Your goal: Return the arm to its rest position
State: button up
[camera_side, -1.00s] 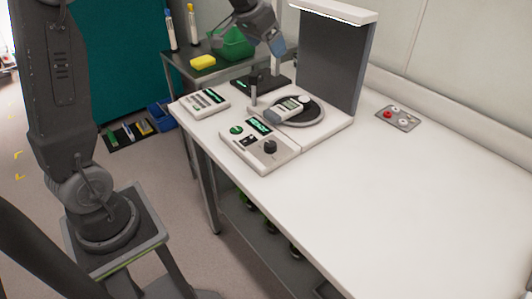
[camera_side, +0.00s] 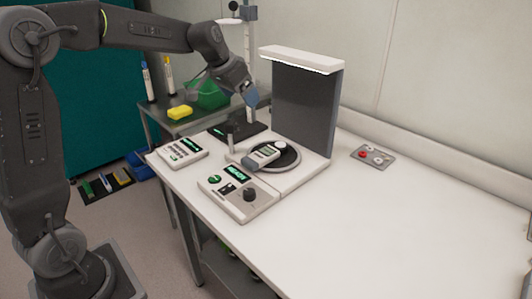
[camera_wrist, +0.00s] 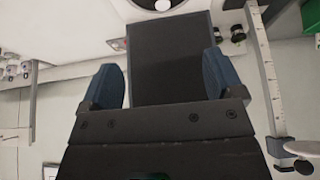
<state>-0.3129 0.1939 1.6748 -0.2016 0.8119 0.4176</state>
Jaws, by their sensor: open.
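My gripper (camera_side: 250,97) hangs from my arm, above and behind the bench instruments and to the left of the dark upright panel (camera_side: 308,105). In the wrist view, its two blue fingers stand wide apart with nothing between them (camera_wrist: 161,65). The panel shows between and beyond the fingers there. A grey and white handheld meter (camera_side: 261,157) lies at the left edge of a round dark plate (camera_side: 288,157) in front of the panel. My gripper is clear of both.
A control box with a dial (camera_side: 238,196) and a keypad unit (camera_side: 183,152) sit on the white bench (camera_side: 400,220). A red-buttoned plate (camera_side: 373,155) lies at the back. A side table holds a yellow sponge (camera_side: 180,112) and green bin (camera_side: 208,95). The bench's right side is clear.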

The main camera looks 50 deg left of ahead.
jog(key=shift+s, duration=0.1)
dwell(0.3)
jog(key=s+d+f, duration=0.1)
jog(key=s+d, duration=0.3)
jog(key=s, duration=0.5)
jog(key=s+d, duration=0.4)
jog(key=s, duration=0.5)
jog(key=s+d+f, duration=0.1)
jog(key=s+d, duration=0.4)
jog(key=s, duration=0.4)
jog(key=shift+s+f, duration=0.35)
jog(key=shift+s, duration=0.05)
